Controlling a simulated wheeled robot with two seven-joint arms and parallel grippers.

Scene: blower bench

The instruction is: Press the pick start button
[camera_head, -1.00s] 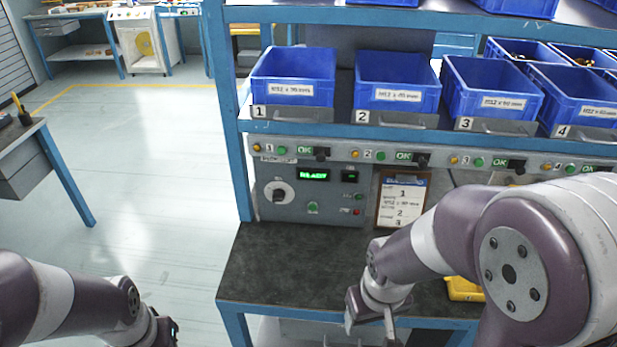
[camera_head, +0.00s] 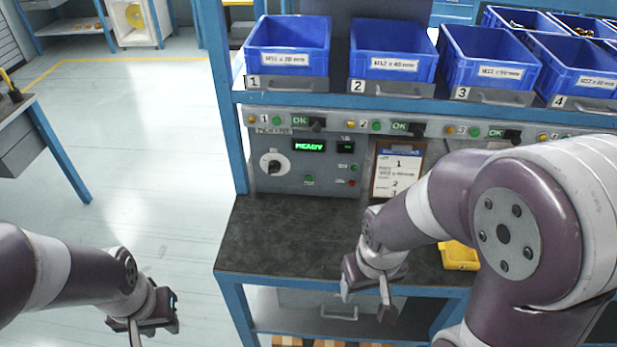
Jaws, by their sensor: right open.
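The grey control panel (camera_head: 325,168) stands at the back of the bench, below the bins. Its lit green display (camera_head: 309,145) reads READY. A green button (camera_head: 309,180) sits below the display, right of a round dial (camera_head: 273,163). A small green lamp or button (camera_head: 353,168) and a red one (camera_head: 352,183) are at the panel's right; their labels are too small to read. My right gripper (camera_head: 365,287) is open and empty, in front of the panel at the bench's front edge. My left gripper (camera_head: 152,322) is low left of the bench, apart from everything; its fingers show poorly.
Blue bins (camera_head: 288,45) stand on the shelf above a rail (camera_head: 340,123) with lamps, buttons and OK displays. A clipboard (camera_head: 397,172) stands right of the panel. A yellow tray (camera_head: 459,256) lies right of my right gripper. The dark worktop (camera_head: 285,235) before the panel is clear.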

